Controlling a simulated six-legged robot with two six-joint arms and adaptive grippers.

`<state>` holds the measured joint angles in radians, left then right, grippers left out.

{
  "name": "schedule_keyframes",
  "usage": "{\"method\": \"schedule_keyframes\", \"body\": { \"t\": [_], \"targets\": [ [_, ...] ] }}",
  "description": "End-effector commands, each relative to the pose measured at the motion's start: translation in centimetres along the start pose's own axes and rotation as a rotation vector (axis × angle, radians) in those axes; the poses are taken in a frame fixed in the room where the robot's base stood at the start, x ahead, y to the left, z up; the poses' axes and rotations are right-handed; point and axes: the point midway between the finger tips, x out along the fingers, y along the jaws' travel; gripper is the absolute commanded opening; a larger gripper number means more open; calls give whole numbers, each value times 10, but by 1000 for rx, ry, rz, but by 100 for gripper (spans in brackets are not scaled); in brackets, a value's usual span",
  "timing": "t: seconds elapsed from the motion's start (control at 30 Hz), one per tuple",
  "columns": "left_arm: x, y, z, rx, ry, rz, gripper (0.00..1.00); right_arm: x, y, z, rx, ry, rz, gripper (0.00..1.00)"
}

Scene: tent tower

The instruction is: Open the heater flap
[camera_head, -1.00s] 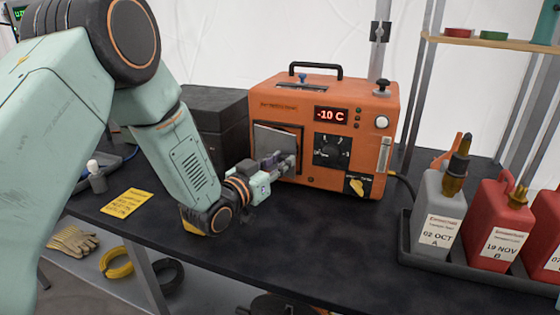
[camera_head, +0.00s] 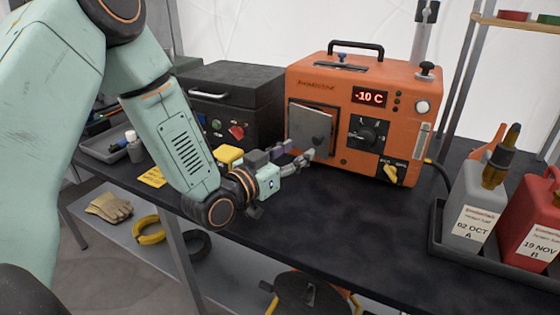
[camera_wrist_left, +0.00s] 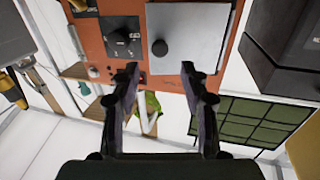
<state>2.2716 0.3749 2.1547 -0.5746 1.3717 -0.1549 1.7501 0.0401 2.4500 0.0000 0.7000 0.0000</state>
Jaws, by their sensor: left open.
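The orange heater (camera_head: 352,170) stands on the dark table with a display reading -10 C. Its grey flap (camera_head: 308,122) is on the left of its front; it looks shut or nearly so, but I cannot tell whether it is slightly ajar. In the left wrist view the flap (camera_wrist_left: 205,35) shows a dark round knob (camera_wrist_left: 160,47). My left gripper (camera_head: 298,155) is in front of the flap's lower part, fingers spread. In the wrist view its open fingertips (camera_wrist_left: 160,73) point toward the knob, which lines up between them with nothing held. My right gripper is not visible.
A black case (camera_head: 236,100) stands left of the heater. A tray (camera_head: 438,245) with a grey canister (camera_head: 470,205) and a red canister (camera_head: 530,215) is at right. The tabletop in front of the heater is clear. A yellow note (camera_head: 152,177) lies at left.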

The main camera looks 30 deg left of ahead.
Motion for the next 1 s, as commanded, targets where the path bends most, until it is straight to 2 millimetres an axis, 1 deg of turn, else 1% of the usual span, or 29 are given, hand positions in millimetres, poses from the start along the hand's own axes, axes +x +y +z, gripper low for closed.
{"method": "schedule_keyframes", "body": {
  "t": [0.03,0.2,0.4,0.6,0.83,1.0],
  "targets": [
    [-9,-1,0,-6,0,-4,45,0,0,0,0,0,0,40],
    [-31,-1,0,-4,1,-4,45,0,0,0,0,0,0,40],
    [-45,0,0,-2,-1,-2,45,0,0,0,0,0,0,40],
    [-50,0,0,1,-1,0,45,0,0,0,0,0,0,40],
    [-50,0,0,1,-1,0,45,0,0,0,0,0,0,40],
    [-52,2,2,1,-16,5,31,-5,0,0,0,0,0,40]
  ]
}}
